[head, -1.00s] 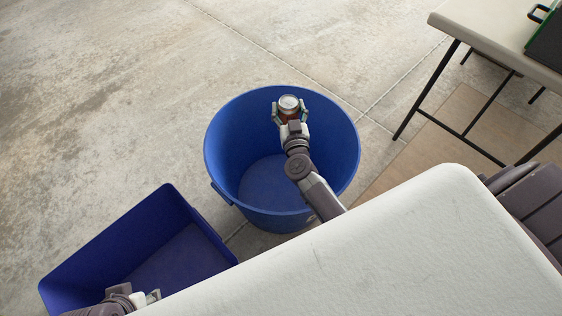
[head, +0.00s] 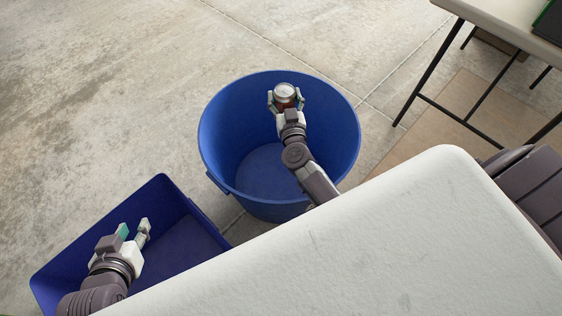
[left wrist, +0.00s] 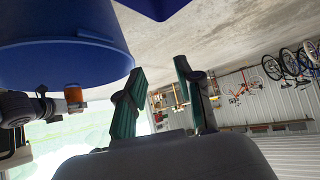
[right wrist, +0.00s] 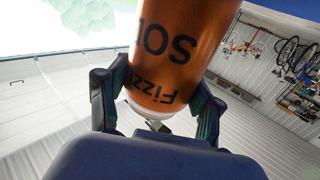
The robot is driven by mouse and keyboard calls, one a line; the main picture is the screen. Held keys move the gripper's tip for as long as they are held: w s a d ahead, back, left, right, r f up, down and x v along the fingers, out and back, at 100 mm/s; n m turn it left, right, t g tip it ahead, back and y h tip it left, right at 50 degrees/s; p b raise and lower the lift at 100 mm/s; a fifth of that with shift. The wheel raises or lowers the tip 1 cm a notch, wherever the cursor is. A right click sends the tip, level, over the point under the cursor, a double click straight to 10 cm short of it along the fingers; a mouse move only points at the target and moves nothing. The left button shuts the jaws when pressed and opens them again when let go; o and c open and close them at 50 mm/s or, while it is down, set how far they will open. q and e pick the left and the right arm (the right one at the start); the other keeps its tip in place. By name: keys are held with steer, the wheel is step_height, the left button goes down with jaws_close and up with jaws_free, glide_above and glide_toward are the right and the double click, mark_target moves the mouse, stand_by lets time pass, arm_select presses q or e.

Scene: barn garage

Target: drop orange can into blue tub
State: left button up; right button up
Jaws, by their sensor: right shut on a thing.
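The orange can (head: 285,92) with a silver top is held in my right gripper (head: 286,103), over the far part of the round blue tub (head: 225,160) in the head view. In the right wrist view the can (right wrist: 175,60) fills the space between the fingers and shows black lettering. The left wrist view also shows the can (left wrist: 74,97) beside the tub (left wrist: 60,55). My left gripper (head: 134,232) is open and empty, above the rectangular blue bin in the head view; its parted fingers (left wrist: 165,100) show in the left wrist view.
A rectangular blue bin (head: 165,190) stands left of the tub on the concrete floor. A white surface (head: 400,230) fills the lower right. A table (head: 500,25) with dark legs stands at the upper right.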

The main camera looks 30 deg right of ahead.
steer(key=shift+f+b, duration=1.55)
steer(key=shift+b, duration=0.1)
arm_select(q)
steer(key=w+d+r+t+h, duration=0.1)
steer(key=w+r+t, duration=0.2)
steer(key=r+t, duration=0.2)
steer(key=w+d+r+t+h, duration=0.2)
steer(key=w+r+t, duration=0.1)
steer(key=r, duration=0.5)
steer(key=shift+d+r+t, duration=0.3)
steer(key=shift+t, duration=0.6)
arm_select(e)
steer(key=o, duration=0.8)
steer(key=shift+o, duration=0.2)
steer(key=shift+s, duration=0.1)
steer(key=v, duration=1.2)
arm_select(q)
steer(key=shift+f, duration=0.1)
arm_select(e)
steer(key=shift+r, duration=0.1)
